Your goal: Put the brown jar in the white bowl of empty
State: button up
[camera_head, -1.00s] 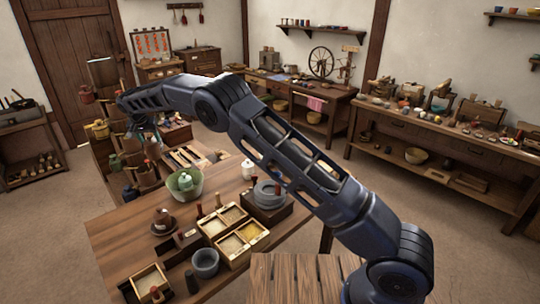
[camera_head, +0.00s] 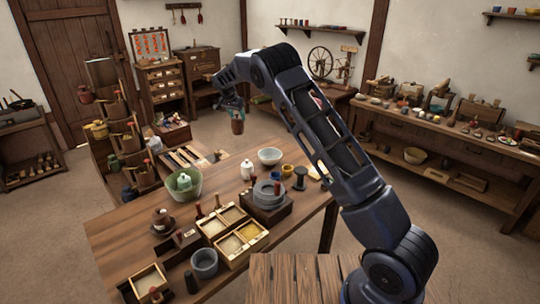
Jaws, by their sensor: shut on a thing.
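The brown jar (camera_head: 237,126) hangs upright in my gripper (camera_head: 235,110), which is shut on its upper part. The jar is in the air, left of and above the white bowl in the picture, and apart from it. The white bowl (camera_head: 270,157) stands on the wooden table near its far edge. No contents show in the bowl.
Around the bowl stand a white jar (camera_head: 247,170), a grey quern (camera_head: 267,193), a yellow cup (camera_head: 287,170) and a dark spool (camera_head: 300,178). A green bowl (camera_head: 197,190) with items stands left. Divided wooden boxes (camera_head: 233,262) fill the table's front.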

jog(key=w+d+m+h, duration=0.1)
jog(key=w+d+m, duration=0.25)
jog(key=d, duration=1.25)
notch_tip(320, 180, down, 20)
jog(key=shift+w+d+r+g, duration=0.2)
jog(key=shift+w+g, duration=0.1)
jog(key=shift+w, duration=0.15)
jog(key=shift+f, duration=0.15)
jog(key=o, duration=1.6)
